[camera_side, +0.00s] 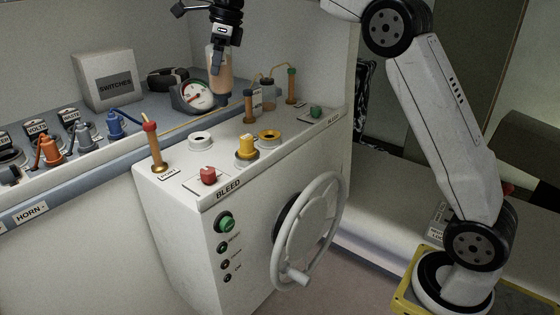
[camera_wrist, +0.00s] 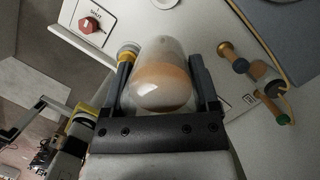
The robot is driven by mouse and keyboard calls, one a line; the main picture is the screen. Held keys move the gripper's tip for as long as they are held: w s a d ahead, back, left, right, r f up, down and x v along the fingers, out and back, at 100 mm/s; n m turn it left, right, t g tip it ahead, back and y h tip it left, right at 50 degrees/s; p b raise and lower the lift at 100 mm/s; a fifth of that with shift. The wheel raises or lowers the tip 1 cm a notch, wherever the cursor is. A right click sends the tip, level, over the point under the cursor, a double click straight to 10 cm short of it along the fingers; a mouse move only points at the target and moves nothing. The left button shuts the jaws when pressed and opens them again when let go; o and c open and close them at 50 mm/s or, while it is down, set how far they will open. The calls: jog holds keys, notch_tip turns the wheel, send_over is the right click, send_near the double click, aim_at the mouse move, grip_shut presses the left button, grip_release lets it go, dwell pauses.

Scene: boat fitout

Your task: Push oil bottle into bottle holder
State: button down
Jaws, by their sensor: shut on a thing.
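A clear bottle with amber-brown contents, the oil bottle (camera_side: 221,78), hangs roughly upright from my gripper (camera_side: 219,58) above the back of the white console. In the wrist view, the oil bottle (camera_wrist: 163,78) lies between the two fingers of my gripper (camera_wrist: 163,82), which is shut on it. A yellow ring with a dark centre (camera_side: 268,134) and a white ring (camera_side: 201,137) sit on the console top; I cannot tell which, if either, is the bottle holder.
The console top (camera_side: 222,160) also carries a red knob (camera_side: 208,175), a yellow knob (camera_side: 247,147), a green button (camera_side: 316,112) and upright levers (camera_side: 152,143). A round gauge (camera_side: 196,96) stands behind. A handwheel (camera_side: 308,225) projects from the console front.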

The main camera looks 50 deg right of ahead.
jog(key=w+a+f+m, duration=0.2)
jog(key=w+a+m, duration=0.1)
jog(key=w+a, duration=0.1)
jog(key=shift+w+f+t+h, duration=0.3)
jog(key=shift+w+f, duration=0.05)
jog(key=shift+w, duration=0.5)
jog(key=shift+f, duration=0.55)
jog(key=shift+f, duration=2.15)
jog(key=shift+f, duration=0.95)
grip_release()
jog(key=shift+f, duration=0.1)
jog(key=v, duration=0.8)
